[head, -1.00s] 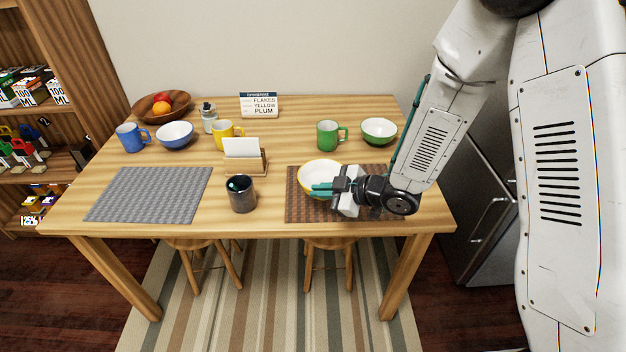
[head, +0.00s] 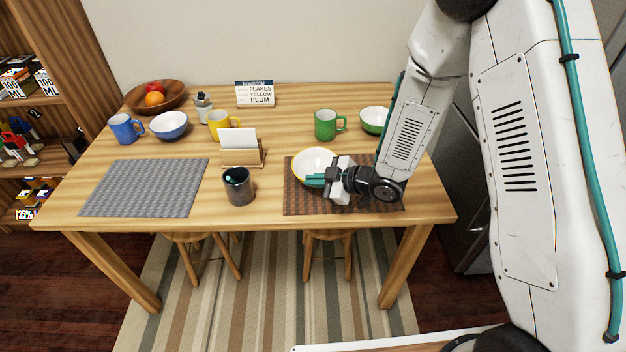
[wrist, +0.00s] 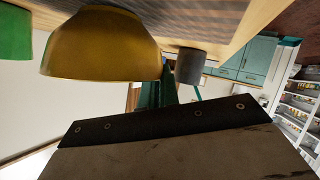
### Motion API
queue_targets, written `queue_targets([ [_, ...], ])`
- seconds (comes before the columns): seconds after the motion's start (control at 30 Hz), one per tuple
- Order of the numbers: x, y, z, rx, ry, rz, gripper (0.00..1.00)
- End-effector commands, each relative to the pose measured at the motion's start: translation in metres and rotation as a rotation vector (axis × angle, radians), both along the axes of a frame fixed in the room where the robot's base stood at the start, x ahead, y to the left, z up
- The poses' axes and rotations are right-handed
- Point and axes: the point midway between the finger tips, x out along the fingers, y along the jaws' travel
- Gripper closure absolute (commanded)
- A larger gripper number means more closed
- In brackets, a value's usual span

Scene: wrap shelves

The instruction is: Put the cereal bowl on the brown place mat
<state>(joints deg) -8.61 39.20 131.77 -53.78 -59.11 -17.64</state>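The yellow bowl with a white inside (head: 313,160) is upright over the left part of the brown place mat (head: 298,205). It appears to rest on the mat. The wrist view shows its yellow outer side (wrist: 100,45) close up. My gripper (head: 315,181) is low at the bowl's near right side, its teal fingers overlapping the rim in the head view. In the wrist view the teal fingers (wrist: 165,92) are partly hidden behind the bowl and dark gripper body. Whether they grip the rim or stand apart from it is unclear.
A dark cup (head: 238,188) stands left of the brown mat. A card holder (head: 241,157), a green mug (head: 327,125) and a green bowl (head: 373,120) are behind. A grey mat (head: 145,188) lies empty at left. A blue bowl (head: 169,126) and sign (head: 255,94) are farther back.

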Motion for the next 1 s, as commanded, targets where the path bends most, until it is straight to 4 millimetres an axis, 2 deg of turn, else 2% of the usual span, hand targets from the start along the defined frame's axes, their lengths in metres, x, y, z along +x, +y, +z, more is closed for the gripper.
queue_targets([
  [0.07,0.0,0.001,-0.003,0.001,0.0,0.001,1.0],
  [0.1,0.0,0.001,-0.002,0.0,0.001,0.001,0.86],
  [0.17,0.0,0.001,-0.002,0.001,0.001,0.002,0.72],
  [0.53,-0.001,0.001,0.003,0.0,-0.001,0.003,0.72],
  [0.67,-0.01,-0.015,0.011,0.0,0.0,0.0,0.72],
  [1.0,-0.044,-0.07,0.042,0.0,-0.001,0.0,0.72],
])
